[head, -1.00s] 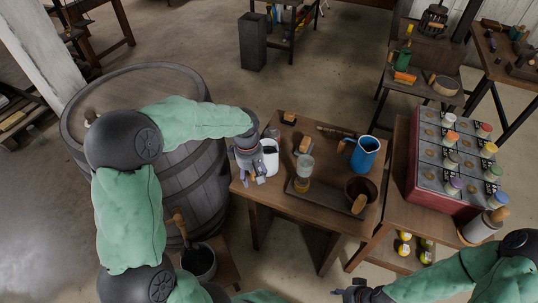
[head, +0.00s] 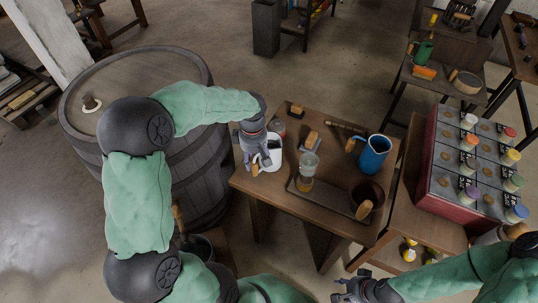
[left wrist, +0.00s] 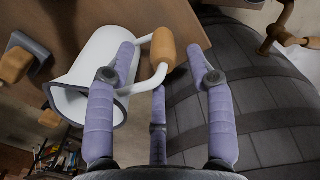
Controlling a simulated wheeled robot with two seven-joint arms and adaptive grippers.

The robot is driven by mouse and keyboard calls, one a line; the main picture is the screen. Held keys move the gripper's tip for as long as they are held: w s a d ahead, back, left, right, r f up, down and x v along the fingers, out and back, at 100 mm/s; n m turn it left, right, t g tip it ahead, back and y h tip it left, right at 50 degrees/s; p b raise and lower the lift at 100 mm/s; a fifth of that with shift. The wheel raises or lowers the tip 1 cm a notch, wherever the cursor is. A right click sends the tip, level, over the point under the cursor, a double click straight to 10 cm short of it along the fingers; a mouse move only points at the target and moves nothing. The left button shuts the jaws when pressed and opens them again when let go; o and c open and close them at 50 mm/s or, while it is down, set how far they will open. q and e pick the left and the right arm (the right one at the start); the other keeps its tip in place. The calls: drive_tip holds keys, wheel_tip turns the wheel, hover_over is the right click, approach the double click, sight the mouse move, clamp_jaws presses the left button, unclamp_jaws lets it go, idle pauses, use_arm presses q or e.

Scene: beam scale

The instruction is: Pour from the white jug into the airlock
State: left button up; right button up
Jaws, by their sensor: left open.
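The white jug (head: 274,157) stands on the wooden table near its left edge, partly hidden by my left gripper (head: 254,163). In the left wrist view the jug (left wrist: 96,72) shows its open mouth and a white handle with a tan wooden grip (left wrist: 163,48). My left gripper (left wrist: 165,75) is open, with its fingers on both sides of the handle, not visibly closed on it. A clear glass vessel with amber below (head: 308,168), apparently the airlock, stands upright on a dark tray (head: 330,202). My right gripper (head: 350,290) is at the bottom edge, its jaws unclear.
A blue jug (head: 373,155) and a brown pot (head: 366,195) stand right of the glass vessel. Small wooden-handled brushes (head: 312,138) lie behind it. A large barrel (head: 150,75) is left of the table. A red crate with several capped bottles (head: 455,185) stands at right.

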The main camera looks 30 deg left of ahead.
sight(253, 166)
use_arm(q)
drive_tip(key=f, duration=0.1)
drive_tip(key=f+b, duration=0.1)
drive_tip(key=f, duration=0.1)
drive_tip(key=f+b, duration=0.1)
drive_tip(key=f, duration=0.1)
drive_tip(key=shift+a, duration=0.4)
drive_tip(key=shift+s+r, duration=0.1)
drive_tip(key=shift+r, duration=0.05)
clamp_jaws()
